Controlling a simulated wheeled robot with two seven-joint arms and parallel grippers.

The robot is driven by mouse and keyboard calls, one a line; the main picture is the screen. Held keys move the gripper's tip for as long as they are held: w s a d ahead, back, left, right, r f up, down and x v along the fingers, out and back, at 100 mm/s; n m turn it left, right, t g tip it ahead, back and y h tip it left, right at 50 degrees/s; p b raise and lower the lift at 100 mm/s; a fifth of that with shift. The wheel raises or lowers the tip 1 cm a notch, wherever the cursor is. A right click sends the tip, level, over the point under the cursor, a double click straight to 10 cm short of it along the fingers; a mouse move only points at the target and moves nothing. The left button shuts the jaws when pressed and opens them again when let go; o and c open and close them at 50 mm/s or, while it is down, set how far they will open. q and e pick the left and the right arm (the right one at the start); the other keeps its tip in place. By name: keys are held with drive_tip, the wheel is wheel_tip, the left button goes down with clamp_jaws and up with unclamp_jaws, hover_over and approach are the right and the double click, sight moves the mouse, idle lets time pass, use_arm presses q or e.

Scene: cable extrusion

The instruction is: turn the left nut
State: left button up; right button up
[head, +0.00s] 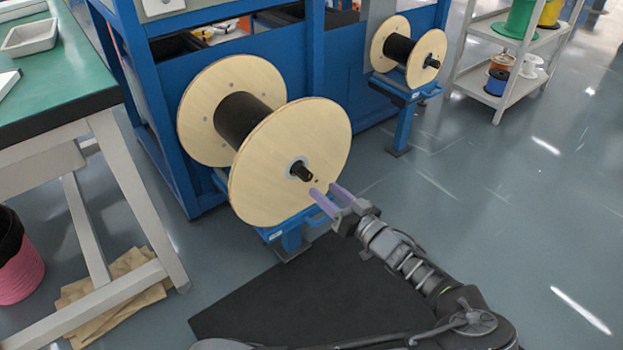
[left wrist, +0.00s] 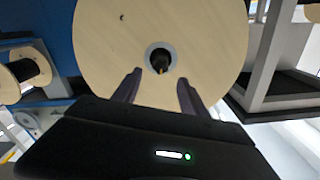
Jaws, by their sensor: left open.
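A large wooden cable spool (head: 325,135) with a black core stands on a blue stand at the middle of the head view. The left nut (head: 302,171), dark and small, sits on the shaft end at the hub of its near flange. My left gripper (head: 325,190) is open and empty, its purple fingertips just below and right of the nut. In the left wrist view, the nut (left wrist: 160,60) shows centred just beyond the gap between the open fingers (left wrist: 159,78). Whether any finger touches the flange I cannot tell. My right gripper is not in view.
A smaller spool (head: 397,52) with its own dark nut (head: 432,62) stands behind right. A green-topped workbench (head: 60,75) is at left, with a pink bin (head: 18,270) below. A white shelf (head: 500,85) with reels stands at far right.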

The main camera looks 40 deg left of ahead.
sight(309, 178)
use_arm(q)
drive_tip(key=b+x, duration=0.2)
drive_tip(key=x, duration=0.5)
drive_tip(key=shift+a+f+b, duration=0.1)
drive_tip(key=shift+a+b, duration=0.1)
drive_tip(key=shift+b, duration=0.1)
drive_tip(key=shift+c, duration=0.5)
clamp_jaws()
